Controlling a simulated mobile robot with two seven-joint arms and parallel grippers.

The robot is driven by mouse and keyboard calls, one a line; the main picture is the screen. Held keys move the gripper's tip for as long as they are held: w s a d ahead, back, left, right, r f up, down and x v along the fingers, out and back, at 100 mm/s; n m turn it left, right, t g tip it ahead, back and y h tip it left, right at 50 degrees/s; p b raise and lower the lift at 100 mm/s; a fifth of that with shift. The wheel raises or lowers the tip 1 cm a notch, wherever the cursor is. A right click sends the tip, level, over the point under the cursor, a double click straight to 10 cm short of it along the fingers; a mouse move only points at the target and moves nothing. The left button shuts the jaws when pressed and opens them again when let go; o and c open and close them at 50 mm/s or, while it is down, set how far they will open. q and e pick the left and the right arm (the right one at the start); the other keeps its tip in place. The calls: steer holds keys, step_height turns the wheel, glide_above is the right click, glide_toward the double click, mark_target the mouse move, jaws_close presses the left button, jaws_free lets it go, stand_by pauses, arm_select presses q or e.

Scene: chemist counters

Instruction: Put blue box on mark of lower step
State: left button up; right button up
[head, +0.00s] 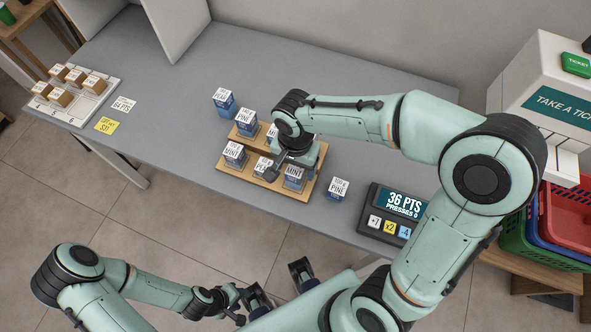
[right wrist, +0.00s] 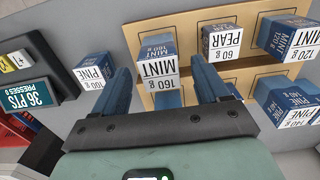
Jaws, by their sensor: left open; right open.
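Several blue boxes with white labelled tops stand on and around a two-step wooden stand. Its lower step (head: 222,171) bears a MINT box (head: 234,153), a PEAR box (head: 263,166) and a MINT box (head: 293,177). My right gripper (right wrist: 160,75) is open above the stand; the MINT 160 g box (right wrist: 158,67) shows between its fingers, contact unclear. A PINE box (head: 338,188) stands on the table right of the stand; it also shows in the right wrist view (right wrist: 95,70). My left gripper (head: 280,287) is open and empty, off the table's front edge.
The upper step (head: 235,131) bears PINE boxes (head: 246,120), partly hidden by my right arm. Another blue box (head: 222,100) stands behind on the table (head: 170,110). A points device (head: 393,212) sits right. A tray with brown boxes (head: 95,100) lies far left.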

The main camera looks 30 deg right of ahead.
step_height(320, 180, up, 8)
steer(key=shift+f+p, duration=0.25)
steer(key=shift+p, duration=0.2)
arm_select(q)
steer(key=shift+w+r, duration=0.25)
steer(key=shift+r, duration=0.3)
steer(key=shift+s, duration=0.1)
